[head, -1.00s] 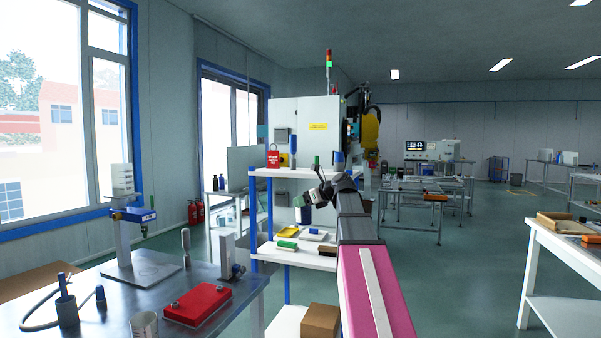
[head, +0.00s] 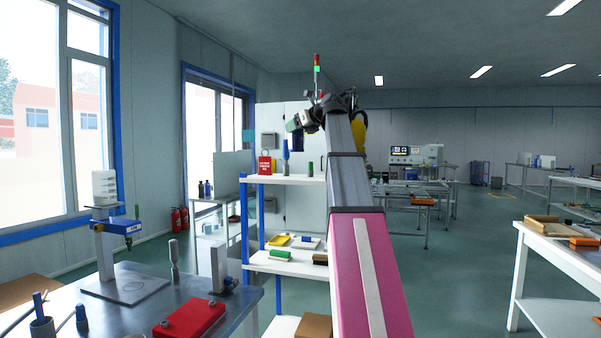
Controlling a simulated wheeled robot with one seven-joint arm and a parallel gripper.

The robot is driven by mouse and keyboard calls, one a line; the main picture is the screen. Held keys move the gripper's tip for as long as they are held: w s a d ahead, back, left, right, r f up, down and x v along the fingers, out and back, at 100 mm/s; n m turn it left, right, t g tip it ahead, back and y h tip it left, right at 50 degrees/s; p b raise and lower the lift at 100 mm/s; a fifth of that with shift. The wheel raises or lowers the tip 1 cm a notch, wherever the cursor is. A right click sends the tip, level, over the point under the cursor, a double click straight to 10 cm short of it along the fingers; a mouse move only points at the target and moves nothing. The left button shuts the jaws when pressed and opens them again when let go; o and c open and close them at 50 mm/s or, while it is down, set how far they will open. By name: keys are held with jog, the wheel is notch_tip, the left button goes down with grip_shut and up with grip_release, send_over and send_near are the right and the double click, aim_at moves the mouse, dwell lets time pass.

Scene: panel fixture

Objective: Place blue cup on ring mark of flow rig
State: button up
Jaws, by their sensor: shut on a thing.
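My gripper (head: 297,128) is raised at the upper middle of the head view, above the top board of the shelf. It is shut on a dark blue thing (head: 298,142) that looks like the blue cup; the arm and gripper hide part of it. The flow rig (head: 104,225) stands on the metal table at the left, with a white head, a blue arm and a flat grey base. A faint ring mark (head: 132,287) shows on its base, with nothing standing on it. My gripper is far to the right of and behind the rig.
A red box (head: 190,320) and grey uprights stand on the metal table (head: 240,300) near the rig.

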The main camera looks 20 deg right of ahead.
jog(key=shift+w+d+f, duration=1.3)
jog(key=shift+d+f, duration=0.05)
jog(key=shift+f, duration=0.45)
jog(key=shift+w+d+f, duration=1.3)
jog(key=shift+f, duration=0.45)
jog(key=shift+w+d+f, duration=1.3)
jog(key=shift+d+f, duration=0.05)
jog(key=shift+f, duration=0.45)
jog(key=o, duration=0.9)
jog(key=shift+f, duration=0.1)
